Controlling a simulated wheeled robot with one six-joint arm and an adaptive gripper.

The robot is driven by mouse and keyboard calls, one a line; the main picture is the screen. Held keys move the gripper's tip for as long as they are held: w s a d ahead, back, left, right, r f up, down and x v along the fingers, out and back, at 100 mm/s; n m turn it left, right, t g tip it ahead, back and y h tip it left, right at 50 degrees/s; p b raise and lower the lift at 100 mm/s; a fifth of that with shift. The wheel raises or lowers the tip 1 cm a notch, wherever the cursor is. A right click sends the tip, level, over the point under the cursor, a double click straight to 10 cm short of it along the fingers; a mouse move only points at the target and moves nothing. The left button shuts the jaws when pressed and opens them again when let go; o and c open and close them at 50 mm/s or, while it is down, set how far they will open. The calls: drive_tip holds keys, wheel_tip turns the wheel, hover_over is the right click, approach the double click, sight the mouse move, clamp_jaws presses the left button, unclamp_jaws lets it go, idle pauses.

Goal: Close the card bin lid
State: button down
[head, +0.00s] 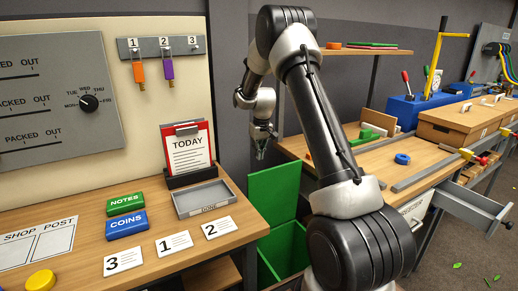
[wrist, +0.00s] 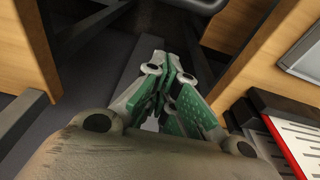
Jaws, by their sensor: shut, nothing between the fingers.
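A green bin (head: 268,273) stands on the floor in the gap between the two benches in the head view. I take it to be the card bin, though no label shows. Its green lid (head: 272,192) stands raised, as an upright panel at the back of the opening. My arm hides the bin's right part. My gripper (head: 261,154) points down just above the lid's top left, and I cannot tell whether it touches. In the wrist view the gripper (wrist: 168,70) is shut and empty, its green finger pads together. I cannot make out the bin there.
The left bench (head: 180,254) carries a TODAY clipboard (head: 189,153), a grey tray (head: 205,200), green and blue blocks and number cards near its right edge. The right bench (head: 440,156) holds a blue ring (head: 402,159) and metal rails. A shelf (head: 365,51) hangs above it.

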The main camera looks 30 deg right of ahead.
drive_tip(key=shift+s+f, duration=0.8)
drive_tip(key=shift+f, duration=0.35)
drive_tip(key=shift+s+f, duration=0.75)
drive_tip(key=shift+f, duration=0.35)
